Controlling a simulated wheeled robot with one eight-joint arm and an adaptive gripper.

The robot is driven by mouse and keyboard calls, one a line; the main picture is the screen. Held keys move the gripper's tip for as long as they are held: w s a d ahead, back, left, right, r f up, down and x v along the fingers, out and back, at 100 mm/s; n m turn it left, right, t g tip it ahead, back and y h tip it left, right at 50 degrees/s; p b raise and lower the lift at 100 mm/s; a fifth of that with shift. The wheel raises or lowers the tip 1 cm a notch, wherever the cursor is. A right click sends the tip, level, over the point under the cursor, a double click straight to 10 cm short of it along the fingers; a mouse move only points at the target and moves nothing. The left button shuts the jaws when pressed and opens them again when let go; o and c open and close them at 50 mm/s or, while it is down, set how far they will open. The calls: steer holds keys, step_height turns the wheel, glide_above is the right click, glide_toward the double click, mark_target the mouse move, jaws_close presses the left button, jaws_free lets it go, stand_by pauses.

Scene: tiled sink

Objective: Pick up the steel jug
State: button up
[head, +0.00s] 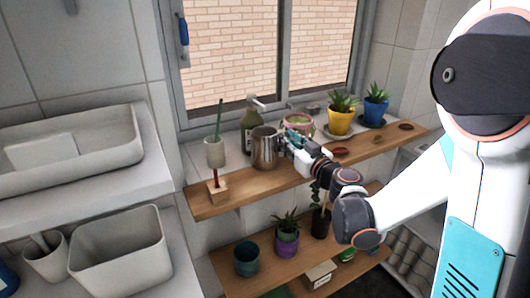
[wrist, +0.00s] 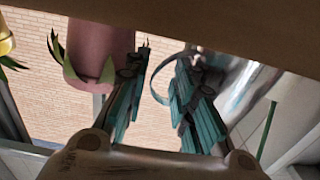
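The steel jug (head: 264,148) stands upright on the wooden shelf under the window, in the head view. In the wrist view the jug (wrist: 235,88) is at the right, partly behind one finger. Its thin curved handle (wrist: 158,88) reaches into the space between the fingers. My gripper (head: 289,144) is at the jug's right side, by the handle. In the wrist view my gripper (wrist: 160,108) has its teal-padded fingers apart, with a clear gap between them. One finger is close to the jug's body; I cannot tell whether they touch.
A pink pot (head: 298,121) is just behind my gripper. Yellow (head: 340,121) and blue (head: 375,110) plant pots are to the right.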

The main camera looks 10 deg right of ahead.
jaws_close()
steer(key=shift+r, duration=0.15)
steer(key=shift+r+p, duration=0.85)
steer(key=shift+r, duration=0.55)
steer(key=p+v, duration=0.3)
steer(key=v, duration=1.5)
steer(key=shift+r, duration=0.25)
